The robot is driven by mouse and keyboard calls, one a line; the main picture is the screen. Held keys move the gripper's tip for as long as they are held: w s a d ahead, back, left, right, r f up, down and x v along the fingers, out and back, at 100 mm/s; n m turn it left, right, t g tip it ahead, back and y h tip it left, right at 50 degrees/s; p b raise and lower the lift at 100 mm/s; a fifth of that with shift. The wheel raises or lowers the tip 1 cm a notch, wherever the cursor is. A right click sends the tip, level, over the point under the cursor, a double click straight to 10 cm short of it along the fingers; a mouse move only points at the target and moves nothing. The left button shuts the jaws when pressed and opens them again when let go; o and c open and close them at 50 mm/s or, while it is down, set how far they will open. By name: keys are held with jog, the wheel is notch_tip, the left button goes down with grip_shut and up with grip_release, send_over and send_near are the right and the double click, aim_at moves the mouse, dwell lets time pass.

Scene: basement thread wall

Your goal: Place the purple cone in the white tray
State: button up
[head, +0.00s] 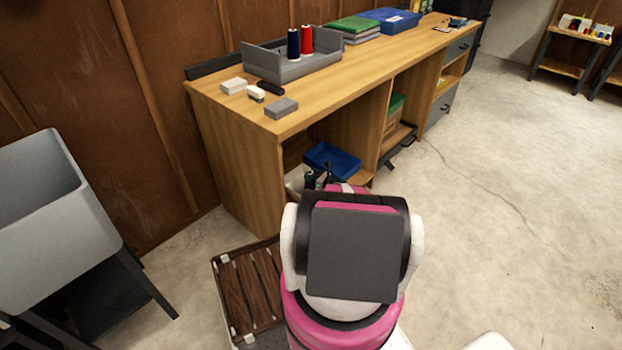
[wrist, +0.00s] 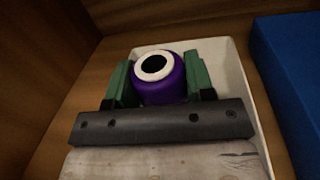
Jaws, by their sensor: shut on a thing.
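The purple cone (wrist: 160,88), with a white ring around a dark hole on its end, is between the green pads of my gripper (wrist: 159,84) in the wrist view. My gripper is shut on it. The white tray (wrist: 240,88) surrounds the cone in that view, its right wall and far rim showing. I cannot tell whether the cone touches the tray floor. In the head view the white tray (head: 293,183) shows only in part in the desk's low compartment, beside my gripper (head: 316,180). The cone is hidden there.
A blue bin (head: 333,160) stands right of the white tray; its side (wrist: 288,75) is close in the wrist view. Wooden compartment walls (wrist: 45,50) enclose the left and back. The desk top (head: 330,88) is overhead, and a wooden pallet (head: 250,295) lies on the floor.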

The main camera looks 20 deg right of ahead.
jog(key=shift+f, duration=0.8)
jog(key=o, duration=1.2)
jog(key=shift+f, duration=0.1)
jog(key=shift+o, duration=0.2)
